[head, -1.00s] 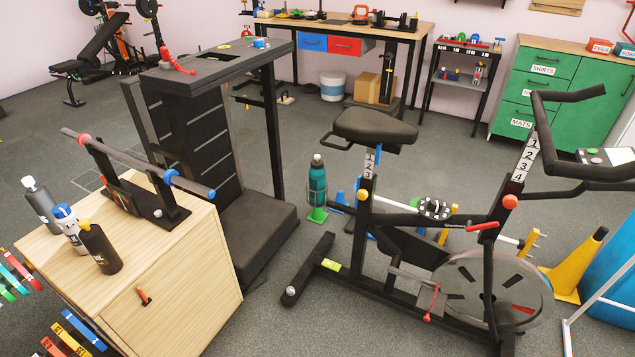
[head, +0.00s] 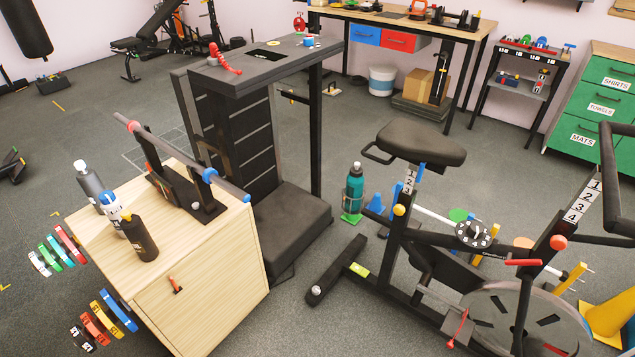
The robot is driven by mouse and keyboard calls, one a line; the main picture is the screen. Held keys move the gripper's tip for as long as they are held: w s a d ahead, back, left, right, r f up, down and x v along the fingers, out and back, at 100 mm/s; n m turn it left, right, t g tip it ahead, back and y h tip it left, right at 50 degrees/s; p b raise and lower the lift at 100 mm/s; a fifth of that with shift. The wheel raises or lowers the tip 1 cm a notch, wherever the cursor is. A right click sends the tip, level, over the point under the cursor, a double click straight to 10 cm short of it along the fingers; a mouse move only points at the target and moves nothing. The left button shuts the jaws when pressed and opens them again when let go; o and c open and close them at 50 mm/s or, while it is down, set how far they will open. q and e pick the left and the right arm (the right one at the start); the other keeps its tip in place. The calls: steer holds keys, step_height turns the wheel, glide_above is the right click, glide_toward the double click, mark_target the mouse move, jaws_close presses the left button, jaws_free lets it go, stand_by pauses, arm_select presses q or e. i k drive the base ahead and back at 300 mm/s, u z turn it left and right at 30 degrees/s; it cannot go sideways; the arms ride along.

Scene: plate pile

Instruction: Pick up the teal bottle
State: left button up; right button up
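The teal bottle (head: 354,187) stands upright in the middle of the head view. It has a dark cap and sits in a holder with a green base (head: 351,217), just left of the exercise bike (head: 440,240). A thin ring of the holder crosses the bottle's front. Neither of my grippers shows in this view.
A wooden cabinet (head: 215,287) with several dark and white bottles on top stands at the front left. A black weight machine (head: 250,150) stands behind it. Open grey floor (head: 310,255) lies in front of the bottle.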

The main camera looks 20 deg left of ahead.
mark_target(355, 180)
steer(key=u, duration=0.8)
steer(key=i, duration=1.45)
steer(key=z, duration=0.25)
